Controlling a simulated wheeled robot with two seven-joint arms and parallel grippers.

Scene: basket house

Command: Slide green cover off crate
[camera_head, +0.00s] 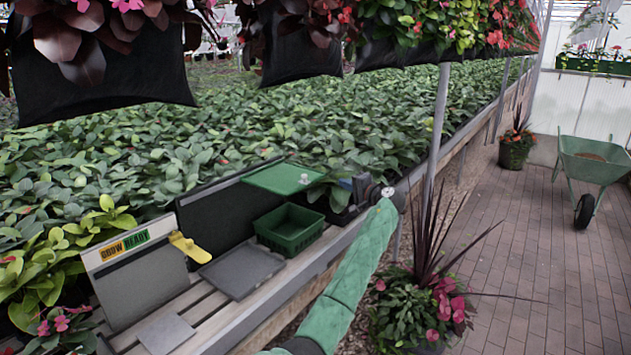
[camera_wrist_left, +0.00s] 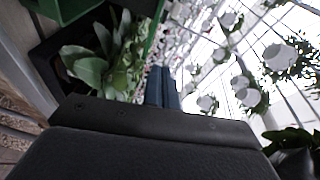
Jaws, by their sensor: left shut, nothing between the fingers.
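The green crate (camera_head: 290,238) stands open-topped on the slatted bench, with its inside showing. The flat green cover (camera_head: 275,178) is behind and above the crate, apart from its rim; a small pale spot shows on it. I cannot tell what supports it. My left gripper (camera_head: 342,184) is to the right of the cover, pointing left, shut and empty. I cannot tell whether it touches the cover's edge. In the left wrist view its blue-grey fingers (camera_wrist_left: 161,88) are together, near a green edge (camera_wrist_left: 150,38). My right gripper is not in view.
A grey tray (camera_head: 242,270) lies left of the crate. A sign board (camera_head: 135,275) with a yellow scoop-like piece (camera_head: 188,246) stands farther left. Leafy plants fill the bed behind. A metal post (camera_head: 438,125) rises beside my arm. A potted plant (camera_head: 425,305) is below right.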

